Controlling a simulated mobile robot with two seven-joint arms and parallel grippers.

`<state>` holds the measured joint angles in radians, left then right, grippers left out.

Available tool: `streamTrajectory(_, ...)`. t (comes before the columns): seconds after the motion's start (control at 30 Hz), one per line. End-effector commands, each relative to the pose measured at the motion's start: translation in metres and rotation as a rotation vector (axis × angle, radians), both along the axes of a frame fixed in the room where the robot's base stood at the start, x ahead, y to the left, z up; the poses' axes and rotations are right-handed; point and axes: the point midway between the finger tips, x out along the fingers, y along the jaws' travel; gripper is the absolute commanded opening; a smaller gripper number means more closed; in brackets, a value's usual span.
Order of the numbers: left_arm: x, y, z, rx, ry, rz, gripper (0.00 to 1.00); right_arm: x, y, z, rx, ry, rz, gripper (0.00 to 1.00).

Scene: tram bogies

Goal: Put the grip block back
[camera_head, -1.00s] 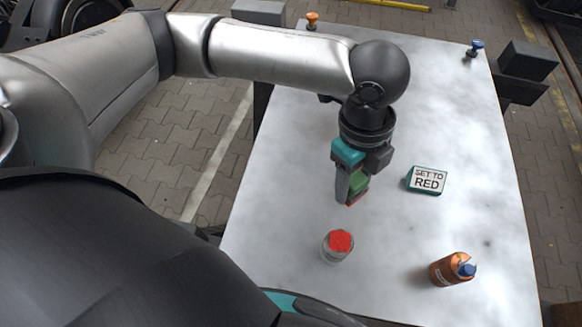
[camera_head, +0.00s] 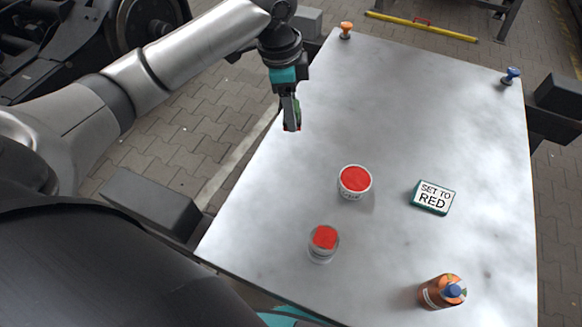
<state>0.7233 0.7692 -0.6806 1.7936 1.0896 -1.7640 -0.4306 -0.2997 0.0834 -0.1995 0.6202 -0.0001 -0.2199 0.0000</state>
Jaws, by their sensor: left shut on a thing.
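My left gripper (camera_head: 291,118) is near the left edge of the table, pointing down, and is shut on a small block (camera_head: 297,112). Only slivers of green and red show of this block; the fingers hide the rest. I cannot tell whether it touches the table (camera_head: 420,110). My right gripper is not in view. A sign (camera_head: 432,197) reading "SET TO RED" lies right of the middle of the table.
A white tub (camera_head: 354,189) with a red top stands mid-table. A grey cup (camera_head: 322,252) with a red top stands nearer. Orange (camera_head: 346,30) and blue (camera_head: 511,76) knobs mark the far corners. The far table is clear.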

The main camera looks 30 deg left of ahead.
Motion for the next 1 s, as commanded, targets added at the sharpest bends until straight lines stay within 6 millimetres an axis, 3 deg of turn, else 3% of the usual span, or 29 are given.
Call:
streamTrajectory(0.1,-0.002,0.0,-0.037,0.0,0.007,-0.002,0.1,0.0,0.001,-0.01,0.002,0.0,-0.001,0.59)
streamTrajectory(0.4,-0.001,-0.001,-0.114,0.001,0.003,-0.003,0.1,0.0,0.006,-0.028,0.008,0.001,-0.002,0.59)
streamTrajectory(0.5,-0.001,-0.001,-0.129,0.001,0.003,-0.003,0.1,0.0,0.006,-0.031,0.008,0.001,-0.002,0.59)
streamTrajectory(0.77,-0.001,-0.001,-0.148,0.0,0.0,-0.005,0.1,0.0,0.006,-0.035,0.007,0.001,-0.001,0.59)
streamTrajectory(1.0,-0.001,-0.001,-0.181,0.0,0.0,-0.005,0.1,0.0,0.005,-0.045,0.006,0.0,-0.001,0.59)
